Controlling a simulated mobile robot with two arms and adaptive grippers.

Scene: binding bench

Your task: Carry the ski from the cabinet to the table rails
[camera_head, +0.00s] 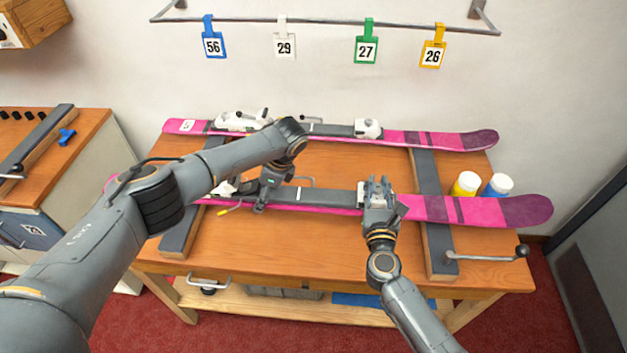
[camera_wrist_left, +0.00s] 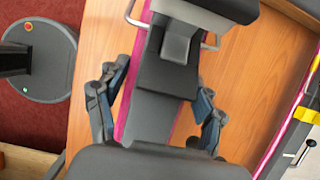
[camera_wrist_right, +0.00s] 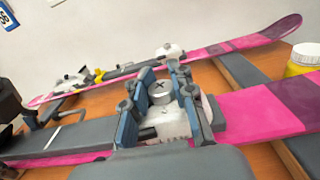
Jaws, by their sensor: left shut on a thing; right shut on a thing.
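A pink ski (camera_head: 470,210) with dark stripes and grey-white bindings lies across the rails at the front of the table (camera_head: 330,244). A second pink ski (camera_head: 425,139) lies parallel behind it. My right gripper (camera_head: 379,186) is shut on the front ski at its white binding piece, also seen in the right wrist view (camera_wrist_right: 165,110). My left gripper (camera_head: 268,200) is shut on the front ski left of its middle; the arm hides part of it. In the left wrist view the left fingers (camera_wrist_left: 158,115) sit on both sides of the ski. Dark rails (camera_head: 437,240) run under the skis.
White and blue bottles (camera_head: 497,186) and a yellow bottle (camera_head: 466,184) stand at the table's right, close to the front ski. A crank handle (camera_head: 490,256) sticks out at the right edge. A wall rod carries number tags (camera_head: 365,48). A wooden cabinet (camera_head: 75,180) stands at left.

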